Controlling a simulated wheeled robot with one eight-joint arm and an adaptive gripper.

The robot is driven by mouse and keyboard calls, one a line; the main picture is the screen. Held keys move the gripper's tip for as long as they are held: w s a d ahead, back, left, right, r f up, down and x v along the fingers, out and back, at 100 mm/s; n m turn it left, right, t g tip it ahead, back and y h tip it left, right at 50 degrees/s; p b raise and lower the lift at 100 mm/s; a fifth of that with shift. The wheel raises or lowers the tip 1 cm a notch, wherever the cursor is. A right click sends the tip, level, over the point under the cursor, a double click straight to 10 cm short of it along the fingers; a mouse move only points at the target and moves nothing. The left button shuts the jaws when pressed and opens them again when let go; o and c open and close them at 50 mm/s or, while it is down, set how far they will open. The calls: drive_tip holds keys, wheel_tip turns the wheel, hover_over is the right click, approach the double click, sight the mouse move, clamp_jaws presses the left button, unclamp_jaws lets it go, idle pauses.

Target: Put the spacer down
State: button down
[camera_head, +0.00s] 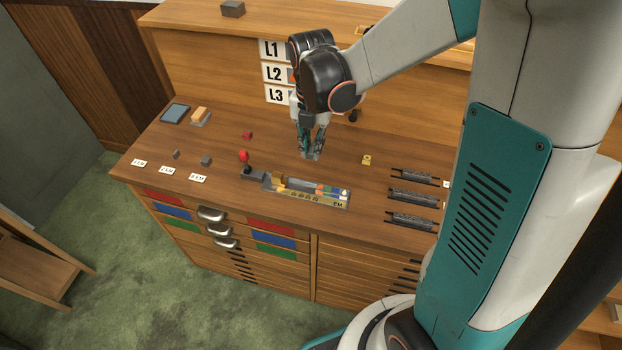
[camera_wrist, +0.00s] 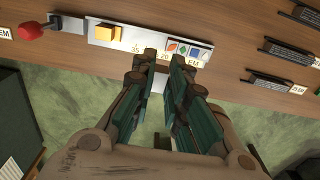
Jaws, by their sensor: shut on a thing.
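My gripper (camera_head: 312,152) is over the wooden cabinet top, behind the metal composing stick (camera_head: 335,204). It points down with a small grey piece, the spacer (camera_head: 312,157), at its fingertips. In the wrist view my gripper's fingers (camera_wrist: 163,72) reach up the middle, close together, and the spacer between them is mostly hidden. The stick holds several coloured type pieces and an orange-yellow block (camera_wrist: 107,32). I cannot tell from these views how far the spacer is above the top. Two small dark grey blocks (camera_head: 205,161) (camera_head: 176,154) lie at left near white EM labels (camera_head: 198,179).
A red-knobbed lever (camera_head: 244,157) stands at the stick's left end. A small red block (camera_head: 247,135) and a yellow piece (camera_head: 367,160) lie behind. Dark slotted racks (camera_head: 413,197) are at right. A tablet (camera_head: 175,113) is at left. Bare wood surrounds my gripper.

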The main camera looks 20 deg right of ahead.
drive_tip(key=b, duration=0.3)
hover_over(312, 188)
wheel_tip(312, 188, down, 13)
drive_tip(key=shift+w+r, duration=0.1)
drive_tip(key=shift+r, duration=0.05)
drive_tip(key=shift+f, duration=0.2)
drive_tip(key=shift+s+f+b, duration=0.3)
drive_tip(key=shift+f+b, duration=0.1)
drive_tip(key=shift+s+f+b, duration=0.15)
drive_tip(key=shift+f+b, duration=0.1)
drive_tip(key=shift+b, duration=0.1)
drive_tip(key=c, duration=1.6)
unclamp_jaws()
drive_tip(key=shift+w+f, duration=0.2)
drive_tip(key=shift+w, duration=0.15)
drive_tip(key=shift+r, duration=0.15)
